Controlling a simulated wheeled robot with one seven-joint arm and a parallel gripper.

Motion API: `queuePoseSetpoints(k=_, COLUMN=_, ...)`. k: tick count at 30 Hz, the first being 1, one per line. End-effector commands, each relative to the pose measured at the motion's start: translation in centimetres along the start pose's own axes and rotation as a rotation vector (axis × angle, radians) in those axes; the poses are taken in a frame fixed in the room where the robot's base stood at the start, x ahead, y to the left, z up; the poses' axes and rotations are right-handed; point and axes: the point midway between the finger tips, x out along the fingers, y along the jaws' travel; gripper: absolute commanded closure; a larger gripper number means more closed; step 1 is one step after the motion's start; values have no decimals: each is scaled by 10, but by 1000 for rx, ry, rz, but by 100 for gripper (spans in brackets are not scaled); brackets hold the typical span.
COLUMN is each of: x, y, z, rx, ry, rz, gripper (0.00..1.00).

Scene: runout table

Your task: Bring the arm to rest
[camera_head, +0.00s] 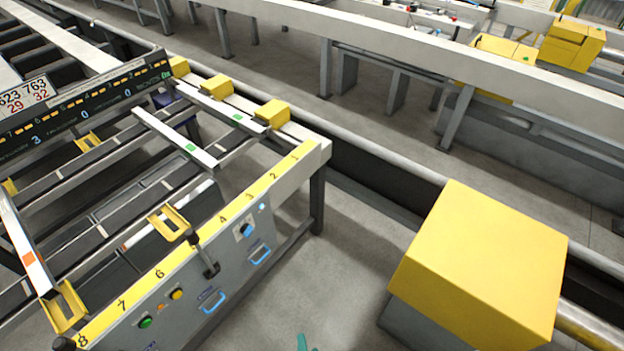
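A small teal tip (305,343) pokes up at the bottom edge, right of the table's front panel, over the grey floor. It looks like the end of my own arm. Too little of it shows to tell whether my gripper is open or shut, or holds anything. The rest of my arm is out of the picture. The tip appears apart from the runout table (205,262) and from the yellow box-shaped housing (480,262) on the right.
The runout table carries slanted bars with green or orange marks, yellow brackets (168,222), a numbered yellow strip, buttons and blue handles (259,254). A lever (205,258) stands out from its front. Bare floor (345,270) lies between table and housing. A long rail runs behind.

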Motion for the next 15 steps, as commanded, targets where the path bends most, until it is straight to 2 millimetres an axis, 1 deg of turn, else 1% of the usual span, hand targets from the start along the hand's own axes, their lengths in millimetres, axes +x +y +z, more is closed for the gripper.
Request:
queuePoseSetpoints(k=1, x=-21, y=0, z=-2, rx=-78, ry=31, rz=9, gripper=48)
queuePoseSetpoints(k=5, x=-70, y=-14, z=-14, rx=-296, ry=122, rz=18, gripper=48)
queuePoseSetpoints(k=6, x=-84, y=-20, z=-17, rx=-362, ry=148, rz=18, gripper=48)
queuePoseSetpoints(k=8, x=-107, y=-32, z=-23, rx=-463, ry=186, rz=16, gripper=48)
queuePoseSetpoints(k=9, x=-122, y=-41, z=-27, rx=-530, ry=212, rz=14, gripper=48)
queuePoseSetpoints(k=11, x=-143, y=-56, z=-32, rx=-630, ry=248, rz=10, gripper=48)
queuePoseSetpoints(k=12, x=-157, y=-66, z=-36, rx=-692, ry=272, rz=5, gripper=48)
queuePoseSetpoints(k=15, x=-186, y=-92, z=-42, rx=-832, ry=322, rz=-9, gripper=48)
